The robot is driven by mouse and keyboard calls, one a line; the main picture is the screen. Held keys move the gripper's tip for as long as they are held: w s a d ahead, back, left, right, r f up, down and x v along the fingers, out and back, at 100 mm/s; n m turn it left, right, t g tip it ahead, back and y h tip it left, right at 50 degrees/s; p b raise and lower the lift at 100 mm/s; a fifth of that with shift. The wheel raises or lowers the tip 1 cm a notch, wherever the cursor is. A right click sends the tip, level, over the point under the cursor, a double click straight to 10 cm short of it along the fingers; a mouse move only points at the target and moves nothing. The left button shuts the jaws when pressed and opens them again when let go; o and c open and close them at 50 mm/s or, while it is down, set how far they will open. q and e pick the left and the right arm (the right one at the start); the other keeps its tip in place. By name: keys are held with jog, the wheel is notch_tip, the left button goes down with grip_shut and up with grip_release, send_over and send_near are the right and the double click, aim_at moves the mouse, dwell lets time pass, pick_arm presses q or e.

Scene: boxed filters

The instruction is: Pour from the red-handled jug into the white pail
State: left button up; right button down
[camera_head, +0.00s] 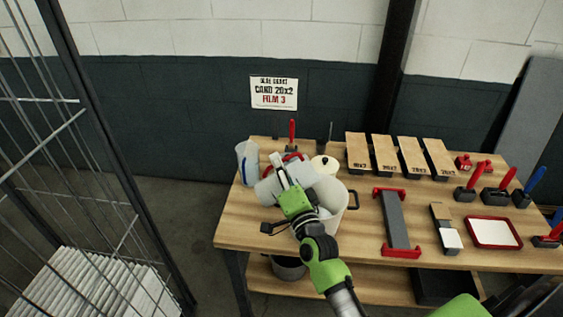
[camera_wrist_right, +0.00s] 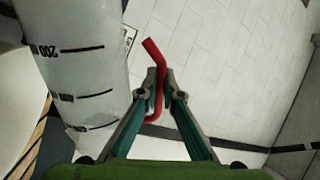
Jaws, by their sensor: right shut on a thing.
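My right gripper (camera_head: 283,172) is shut on the red handle (camera_wrist_right: 155,85) of the jug. The jug is a translucent whitish cylinder with dark graduation marks. It fills the left of the wrist view (camera_wrist_right: 80,70) and shows tilted well over in the head view (camera_head: 268,190), raised over the bench. The white pail (camera_head: 338,195) stands on the bench just right of the gripper, with a dark handle on its right side. My gripper and forearm hide part of the pail. I cannot tell whether liquid is leaving the jug. My left gripper is not in view.
A blue-marked clear jug (camera_head: 247,165) stands at the bench's left end. Wooden-topped boxes (camera_head: 399,156), a red-ended grey rack (camera_head: 395,220) and a red-rimmed tray (camera_head: 493,232) lie rightward. A wire cage stands left.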

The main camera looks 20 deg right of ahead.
jog(key=shift+a, duration=0.1)
dwell(0.3)
jog(key=shift+w+a+r+n+y, duration=0.1)
jog(key=shift+a+r+n+y, duration=0.15)
jog(key=shift+n, duration=0.45)
jog(key=shift+w+a+n+y, duration=0.15)
jog(key=shift+a+n, duration=0.2)
jog(key=shift+n, duration=0.35)
jog(key=shift+s, duration=0.1)
jog(key=n, duration=0.2)
jog(key=shift+a+n+g+y, duration=0.3)
jog(key=shift+a, duration=0.1)
